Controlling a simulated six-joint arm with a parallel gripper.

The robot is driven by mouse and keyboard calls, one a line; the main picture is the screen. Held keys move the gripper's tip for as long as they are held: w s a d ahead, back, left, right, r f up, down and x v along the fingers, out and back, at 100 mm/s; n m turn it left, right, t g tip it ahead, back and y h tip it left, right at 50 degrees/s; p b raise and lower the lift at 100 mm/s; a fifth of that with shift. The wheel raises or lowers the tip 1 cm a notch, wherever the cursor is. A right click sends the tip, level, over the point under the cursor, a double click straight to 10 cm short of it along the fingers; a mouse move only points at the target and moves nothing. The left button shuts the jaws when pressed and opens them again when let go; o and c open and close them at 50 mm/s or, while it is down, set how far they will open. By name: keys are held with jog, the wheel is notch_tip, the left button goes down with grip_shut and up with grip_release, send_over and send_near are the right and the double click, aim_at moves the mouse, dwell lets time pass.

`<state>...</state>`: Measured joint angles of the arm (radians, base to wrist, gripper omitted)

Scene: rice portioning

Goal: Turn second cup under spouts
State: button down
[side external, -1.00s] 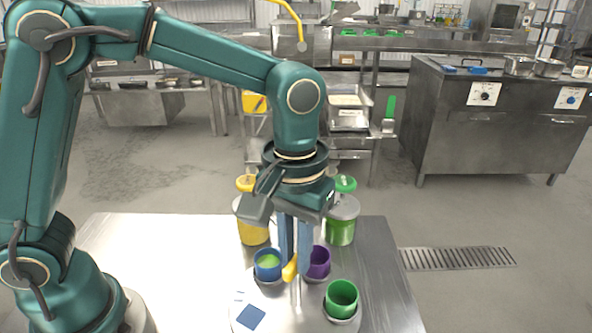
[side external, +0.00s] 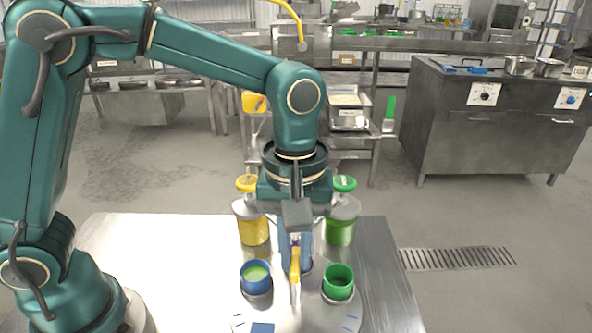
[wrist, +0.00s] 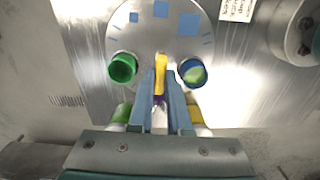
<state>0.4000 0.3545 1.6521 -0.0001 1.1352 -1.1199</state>
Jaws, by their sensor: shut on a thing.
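A round turntable (side external: 240,318) carries a blue cup (side external: 256,284) with light green contents and a green cup (side external: 338,285) that looks empty. A purple cup (wrist: 158,100) is mostly hidden behind my fingers. My gripper (wrist: 161,76) points down over the middle of the turntable and is shut on a yellow handle (side external: 295,264). In the wrist view the green cup (wrist: 122,68) is left of my fingers and the blue cup (wrist: 193,72) is right. A yellow dispenser (side external: 253,229) and a green dispenser (side external: 341,230) stand behind the turntable. Their spouts are not clearly visible.
The turntable sits on a steel table (side external: 110,250) with bare surface at left and right. Blue square marks (wrist: 189,24) lie on the turntable. A steel counter (side external: 490,125) stands well back at the right.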

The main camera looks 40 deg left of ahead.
jog(key=shift+r+n, duration=0.1)
jog(key=shift+n, duration=0.3)
dwell(0.3)
jog(key=c, duration=0.9)
grip_release()
jog(key=shift+o, duration=0.2)
jog(key=shift+r, duration=2.55)
jog(key=shift+w+a, duration=0.1)
